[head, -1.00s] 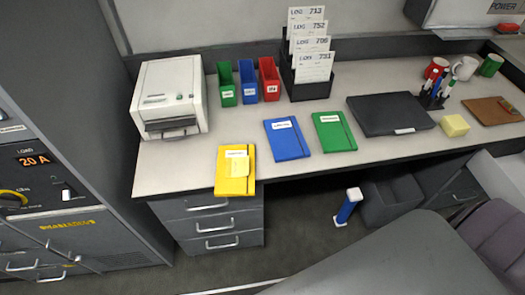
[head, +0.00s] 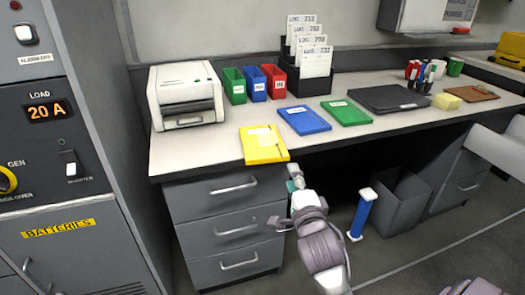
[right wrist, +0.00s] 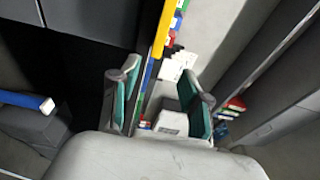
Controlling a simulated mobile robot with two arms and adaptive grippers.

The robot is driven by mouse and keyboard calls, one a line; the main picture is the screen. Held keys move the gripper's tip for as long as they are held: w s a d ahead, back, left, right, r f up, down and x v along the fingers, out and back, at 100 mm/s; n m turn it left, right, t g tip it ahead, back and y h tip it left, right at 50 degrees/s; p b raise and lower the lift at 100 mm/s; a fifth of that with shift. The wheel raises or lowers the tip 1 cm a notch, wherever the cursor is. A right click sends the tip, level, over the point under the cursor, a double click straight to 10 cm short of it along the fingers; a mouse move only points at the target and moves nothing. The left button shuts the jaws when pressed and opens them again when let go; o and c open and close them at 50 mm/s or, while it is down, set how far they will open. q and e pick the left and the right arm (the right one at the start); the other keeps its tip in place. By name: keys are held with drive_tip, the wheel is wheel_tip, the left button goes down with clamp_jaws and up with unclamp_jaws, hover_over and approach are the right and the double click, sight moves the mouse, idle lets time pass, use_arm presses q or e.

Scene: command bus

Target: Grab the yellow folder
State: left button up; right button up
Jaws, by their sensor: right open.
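The yellow folder (head: 263,147) lies flat on the desk with its near end out past the front edge. My right gripper (head: 284,198) is open and empty, just below and in front of the folder's overhanging end. In the right wrist view the folder (right wrist: 161,28) shows edge-on as a narrow yellow strip, in line with the gap between the open fingers (right wrist: 162,72). I cannot tell whether it is between the fingertips or beyond them. My left gripper is not in view.
A blue folder (head: 304,120) and a green folder (head: 346,112) lie to the right on the desk (head: 215,148). The drawer unit (head: 228,222) stands under the yellow folder. A blue post (head: 363,213) and a grey bin (head: 398,205) stand on the floor to the right.

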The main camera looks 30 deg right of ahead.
sight(286, 159)
drive_tip(key=x, duration=0.6)
drive_tip(key=shift+w+d, duration=0.1)
drive_tip(key=shift+w, duration=0.25)
drive_tip(key=x, duration=0.1)
drive_tip(key=b+x, duration=0.1)
drive_tip(key=x, duration=0.3)
drive_tip(key=shift+d+f, duration=0.2)
drive_tip(key=shift+f, duration=0.05)
clamp_jaws()
